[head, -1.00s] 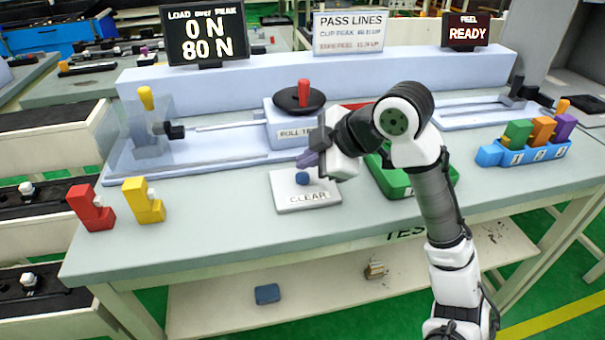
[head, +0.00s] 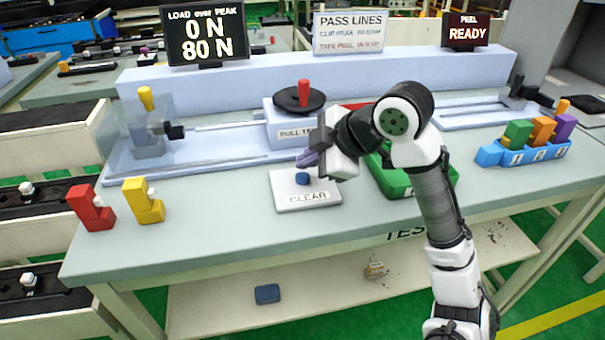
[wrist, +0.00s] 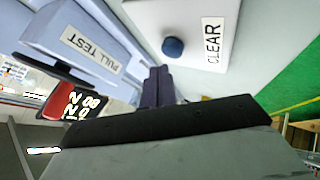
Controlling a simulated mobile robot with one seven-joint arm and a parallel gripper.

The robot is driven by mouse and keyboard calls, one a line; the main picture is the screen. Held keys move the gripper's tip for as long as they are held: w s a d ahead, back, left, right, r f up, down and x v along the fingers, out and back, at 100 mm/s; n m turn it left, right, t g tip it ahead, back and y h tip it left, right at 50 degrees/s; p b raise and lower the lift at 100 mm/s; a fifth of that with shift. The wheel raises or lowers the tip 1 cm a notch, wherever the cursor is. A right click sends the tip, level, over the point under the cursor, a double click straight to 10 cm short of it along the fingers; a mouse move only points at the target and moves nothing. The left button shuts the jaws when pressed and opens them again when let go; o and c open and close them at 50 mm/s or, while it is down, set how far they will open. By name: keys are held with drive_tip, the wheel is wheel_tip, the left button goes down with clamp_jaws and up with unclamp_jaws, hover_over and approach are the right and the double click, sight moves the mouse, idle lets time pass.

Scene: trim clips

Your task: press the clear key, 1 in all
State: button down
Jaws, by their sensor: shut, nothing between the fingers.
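The clear key is a small round blue button (head: 302,179) on a white plate (head: 308,200) labelled CLEAR, on the bench in front of the pull test unit. My gripper (head: 307,159) is shut and empty, its purple-grey fingertips just above and behind the button in the head view. In the wrist view the button (wrist: 173,47) lies beyond the shut fingertips (wrist: 158,76), apart from them in the picture. The exact height of the tips over the button is hard to tell. The load display (head: 206,36) reads 0 N and 80 N.
The pull test unit (head: 282,136) with a red-handled black knob (head: 304,97) stands behind the plate. A green tray (head: 388,183) is right of it, partly hidden by my arm. Red (head: 91,207) and yellow (head: 143,200) clips stand left. A blue holder (head: 524,152) is at right.

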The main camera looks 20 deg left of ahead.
sight(308, 177)
drive_tip(key=shift+f+b, duration=0.3)
drive_tip(key=shift+f, duration=0.15)
drive_tip(key=shift+f+b, duration=0.35)
drive_tip(key=shift+f, duration=0.15)
idle(0.6)
drive_tip(key=shift+r, duration=0.1)
drive_tip(key=shift+r+p, duration=0.8)
drive_tip(key=shift+r, duration=0.05)
drive_tip(key=shift+r, duration=0.1)
wheel_tip(308, 177, up, 5)
drive_tip(key=p, duration=0.4)
idle(0.8)
